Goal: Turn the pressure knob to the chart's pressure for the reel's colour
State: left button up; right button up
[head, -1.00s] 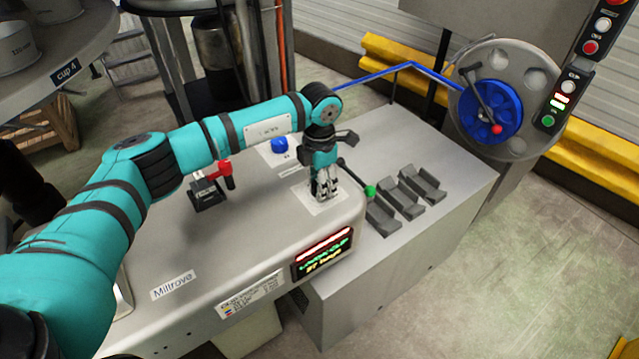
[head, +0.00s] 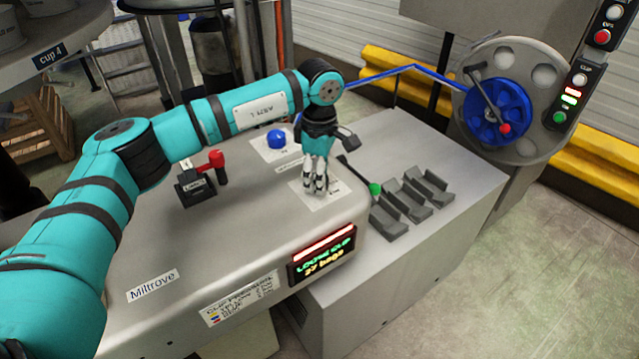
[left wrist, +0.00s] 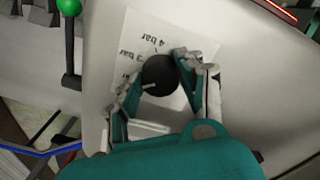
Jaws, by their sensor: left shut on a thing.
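The pressure knob (left wrist: 160,75) is round and black with a pale pointer line. It sits on a white dial plate (left wrist: 140,35) marked "4 bar" and "3 bar"; other marks are hidden. My left gripper (left wrist: 155,85) is shut on the knob, with a finger on each side; it also shows in the head view (head: 316,188) pointing down at the plate. The reel (head: 497,112) is blue. The chart (head: 240,298) on the machine's front has coloured rows, too small to read surely. The display (head: 322,257) reads "27 bags" below a green line. My right gripper is out of view.
A red-handled switch (head: 212,165) and a blue button (head: 277,139) stand on the machine top. A green-tipped lever (head: 374,189) and grey cradles (head: 415,200) are to the right. A button panel (head: 575,90) is beside the reel.

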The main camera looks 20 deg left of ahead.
pick_arm(q)
jog(key=m+b, duration=0.2)
jog(key=m, duration=0.2)
jog(key=shift+m, duration=0.3)
jog(key=m+b, duration=0.1)
jog(key=m, duration=0.2)
jog(key=shift+r+m, duration=0.1)
jog(key=shift+m, duration=0.7)
jog(key=o, duration=1.2)
jog(key=shift+b, duration=0.3)
jog(key=shift+c, duration=0.2)
notch_tip(320, 180, up, 12)
